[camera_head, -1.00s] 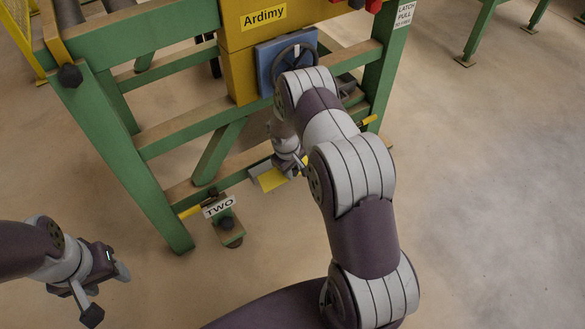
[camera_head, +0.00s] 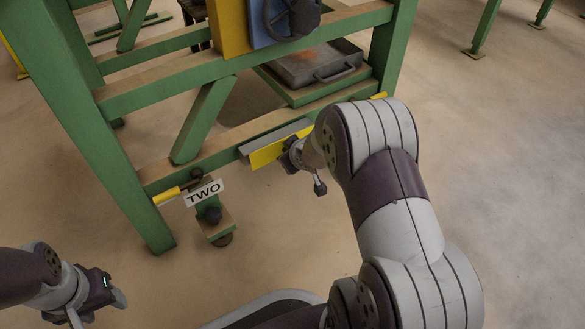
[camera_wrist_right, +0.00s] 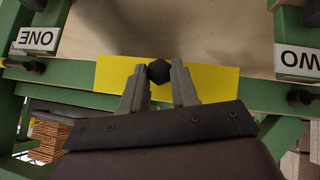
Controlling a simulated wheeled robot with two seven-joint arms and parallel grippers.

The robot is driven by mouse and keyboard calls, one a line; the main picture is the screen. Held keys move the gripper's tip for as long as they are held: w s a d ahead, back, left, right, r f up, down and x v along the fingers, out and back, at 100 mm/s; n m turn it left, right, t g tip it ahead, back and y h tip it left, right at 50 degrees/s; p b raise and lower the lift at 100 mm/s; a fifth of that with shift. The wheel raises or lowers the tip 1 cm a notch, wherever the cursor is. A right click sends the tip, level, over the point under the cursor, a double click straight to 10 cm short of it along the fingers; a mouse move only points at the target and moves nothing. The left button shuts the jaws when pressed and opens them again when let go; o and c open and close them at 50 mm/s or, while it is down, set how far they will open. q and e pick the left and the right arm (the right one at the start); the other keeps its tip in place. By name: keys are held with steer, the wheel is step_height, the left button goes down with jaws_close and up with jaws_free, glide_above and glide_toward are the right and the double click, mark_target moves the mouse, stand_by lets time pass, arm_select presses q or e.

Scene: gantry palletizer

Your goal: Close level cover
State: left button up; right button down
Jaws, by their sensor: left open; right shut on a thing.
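The level cover looks to be the yellow plate (camera_head: 268,153) on the low front rail of the green frame. It also shows in the right wrist view (camera_wrist_right: 215,82), with a black knob (camera_wrist_right: 159,71) at its middle. My right gripper (camera_wrist_right: 158,76) is shut on this knob, one finger on each side. In the head view my right gripper (camera_head: 291,155) is at the plate's right part and hides some of it. My left gripper (camera_head: 104,305) is open and empty at the lower left, well away from the plate.
A label TWO (camera_head: 204,193) hangs left of the plate; a label ONE (camera_wrist_right: 36,39) shows in the wrist view. A grey tray with a handle (camera_head: 318,62) and a black handwheel (camera_head: 292,16) are above.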

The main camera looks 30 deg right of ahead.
steer(key=shift+f+t+b, duration=0.3)
steer(key=shift+f+t, duration=0.25)
steer(key=shift+t, duration=0.45)
steer(key=c, duration=0.9)
jaws_free()
steer(key=shift+o, duration=0.2)
steer(key=p+v, duration=1)
steer(key=v, duration=0.2)
steer(key=shift+s+p, duration=0.35)
steer(key=shift+r, duration=0.1)
